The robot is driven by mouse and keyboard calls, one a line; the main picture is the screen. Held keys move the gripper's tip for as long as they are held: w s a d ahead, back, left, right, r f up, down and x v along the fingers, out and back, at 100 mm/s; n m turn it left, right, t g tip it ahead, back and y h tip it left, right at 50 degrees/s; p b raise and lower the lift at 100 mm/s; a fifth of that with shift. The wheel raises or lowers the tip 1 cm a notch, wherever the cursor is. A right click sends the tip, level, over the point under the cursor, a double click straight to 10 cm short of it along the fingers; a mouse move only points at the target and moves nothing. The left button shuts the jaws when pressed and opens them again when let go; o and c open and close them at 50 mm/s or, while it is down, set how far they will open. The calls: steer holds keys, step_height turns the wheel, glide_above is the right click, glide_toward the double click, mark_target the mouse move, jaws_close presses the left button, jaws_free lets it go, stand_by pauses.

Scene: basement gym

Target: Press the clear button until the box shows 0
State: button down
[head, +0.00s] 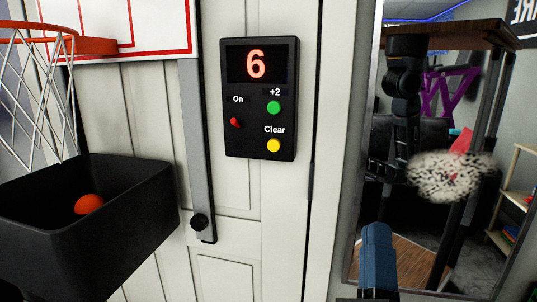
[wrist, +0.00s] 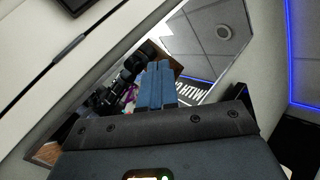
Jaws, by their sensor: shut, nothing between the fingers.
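A black score box (head: 262,130) is mounted on the white door in the head view. Its display (head: 255,64) shows a red 6. The yellow clear button (head: 274,145) is at its lower right, under the word Clear. The green +2 button (head: 274,107) is above it, and a red On switch (head: 235,122) is at the left. My gripper (head: 376,232) is shut and empty, below and to the right of the box and apart from it.
A basketball hoop (head: 95,46) hangs at the left above a black bin (head: 125,215) holding an orange ball (head: 89,204). A grey rail (head: 197,150) runs down the door left of the box. A mirror (head: 365,190) stands at the right.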

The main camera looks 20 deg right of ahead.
mark_target(273, 147)
steer(key=w+a+r+m+g+y, duration=0.2)
steer(key=w+a+m+g, duration=0.1)
steer(key=w+a+m, duration=0.3)
steer(key=w+a+r+m+g+y, duration=0.2)
steer(key=w+a+m+g, duration=0.1)
steer(key=w+a+m, duration=0.3)
steer(key=shift+w+r+m, duration=0.3)
steer(key=shift+r+m, duration=0.1)
steer(key=shift+m, duration=0.4)
steer(key=p+x, duration=0.2)
steer(key=x, duration=1.2)
steer(key=shift+d+f+p, duration=0.1)
steer(key=shift+f+p, duration=0.05)
steer(key=shift+p, duration=0.2)
